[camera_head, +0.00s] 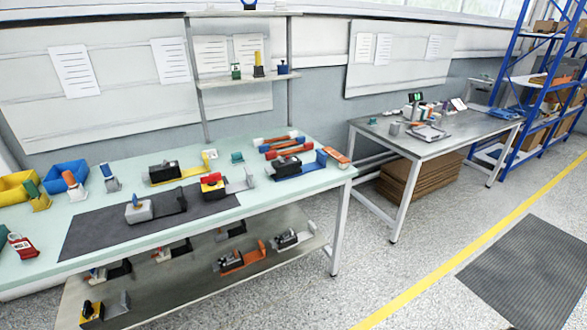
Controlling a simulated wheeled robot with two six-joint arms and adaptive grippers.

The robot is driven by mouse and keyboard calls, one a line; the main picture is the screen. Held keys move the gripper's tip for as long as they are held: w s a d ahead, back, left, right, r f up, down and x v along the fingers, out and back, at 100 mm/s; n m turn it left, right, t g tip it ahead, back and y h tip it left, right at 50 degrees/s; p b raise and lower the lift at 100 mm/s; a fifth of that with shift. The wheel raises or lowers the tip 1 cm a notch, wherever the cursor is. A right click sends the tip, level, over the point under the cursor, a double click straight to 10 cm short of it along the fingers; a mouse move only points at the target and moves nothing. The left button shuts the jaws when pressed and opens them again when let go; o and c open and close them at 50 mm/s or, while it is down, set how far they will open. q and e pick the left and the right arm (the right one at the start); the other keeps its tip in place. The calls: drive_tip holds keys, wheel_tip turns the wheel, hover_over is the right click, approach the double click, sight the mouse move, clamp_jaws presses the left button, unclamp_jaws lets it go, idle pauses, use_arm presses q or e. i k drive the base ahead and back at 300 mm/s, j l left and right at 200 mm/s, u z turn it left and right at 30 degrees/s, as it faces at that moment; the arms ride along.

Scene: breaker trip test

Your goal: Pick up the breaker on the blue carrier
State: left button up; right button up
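A blue carrier (319,160) lies near the right end of the pale green workbench. A dark breaker (287,167) sits on its left part. The carrier's upright blue end is at the right. Red and orange tube-shaped items lie just behind it. Neither of my grippers is in view.
A dark mat (88,235) lies on the workbench (250,205). A grey block on a dark carrier (170,204), a dark block on a yellow carrier (196,167) and a red-yellow switch (212,186) stand nearby. Several more units sit on the lower shelf (190,283). Open floor lies right.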

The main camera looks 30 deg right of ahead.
sight(292, 167)
drive_tip(key=i+l+z, duration=0.25)
drive_tip(key=i+l, duration=0.15)
drive_tip(key=i+l+z, duration=0.25)
drive_tip(key=i+l, duration=0.2)
drive_tip(key=l, duration=0.1)
